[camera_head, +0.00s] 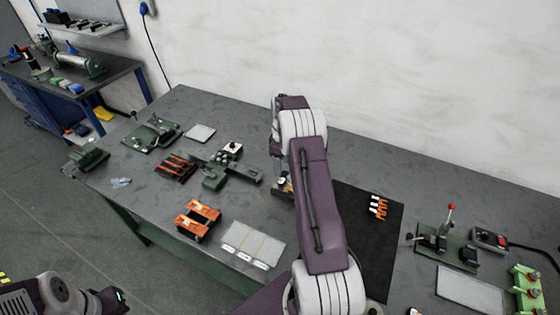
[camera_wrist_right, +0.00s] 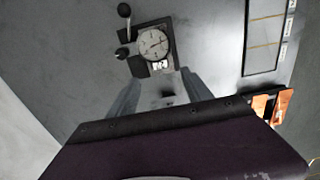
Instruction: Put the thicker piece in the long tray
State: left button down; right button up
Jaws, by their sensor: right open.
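My right gripper (camera_wrist_right: 160,82) is open, its fingers pointing at a dial gauge (camera_wrist_right: 152,43) on a small stand; no piece shows between them. In the head view my right arm hides most of that gripper, and part of the gauge (camera_head: 283,186) shows at the arm's left edge. A pale three-section tray (camera_head: 252,243) with white labels lies at the front; it shows in the wrist view (camera_wrist_right: 266,36). I cannot tell whether it is the long tray, or which piece is thicker. My left gripper (camera_head: 108,300) is partly visible at bottom left; its jaws are unclear.
A black-and-orange holder (camera_head: 197,219) stands left of the labelled tray. Another dark holder (camera_head: 175,167) and a green bench device (camera_head: 153,133) are farther back. Orange strips (camera_head: 379,208) lie on a black mat (camera_head: 377,260). A red-knobbed fixture (camera_head: 446,244) stands at right.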

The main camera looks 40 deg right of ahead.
jog(key=p, duration=0.1)
send_over(283, 181)
jog(key=f, duration=0.4)
jog(key=shift+s, duration=0.35)
jog(key=f, duration=0.3)
jog(key=f+p, duration=0.1)
jog(key=shift+w+f, duration=0.3)
jog(key=shift+f, duration=0.05)
jog(key=shift+s, duration=0.1)
grip_shut()
jog(key=shift+w+a+b, duration=0.4)
jog(key=shift+w+b, duration=0.35)
jog(key=shift+w, duration=0.05)
jog(key=shift+w+a+b, duration=0.35)
jog(key=shift+w+b, duration=0.45)
jog(key=shift+w+a+b, duration=0.4)
jog(key=shift+w+b, duration=0.35)
jog(key=shift+w, duration=0.05)
